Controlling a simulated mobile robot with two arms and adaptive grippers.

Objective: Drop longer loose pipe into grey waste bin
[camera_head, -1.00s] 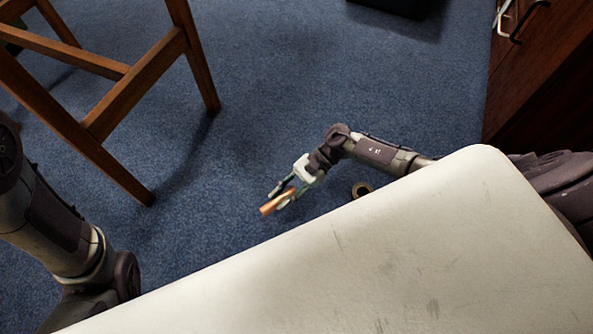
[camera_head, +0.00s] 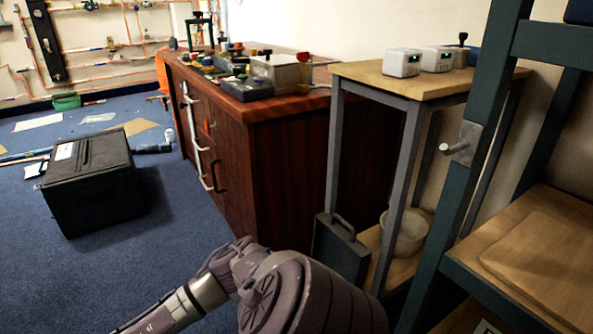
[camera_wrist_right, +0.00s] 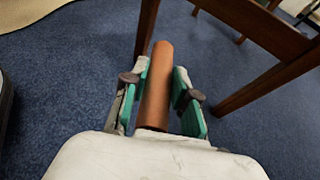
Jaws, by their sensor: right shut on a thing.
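In the right wrist view my right gripper (camera_wrist_right: 161,84) is shut on a copper pipe (camera_wrist_right: 155,88), which lies lengthwise between the green-padded fingers and sticks out past their tips. The blue carpet shows beyond it. In the head view only part of my arm shows at the bottom; the gripper and pipe are out of that view. A pale, round, open tub (camera_head: 407,236) stands on the low shelf of the grey-legged table; I cannot tell if it is the grey waste bin. My left gripper is not in view.
A black box (camera_head: 92,182) stands on the carpet at left. A red-brown cabinet (camera_head: 273,165) and a small wooden-topped table (camera_head: 425,88) stand at centre and right, with a dark flat case (camera_head: 341,248) beside the table. Chair legs (camera_wrist_right: 262,72) are close to the pipe.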

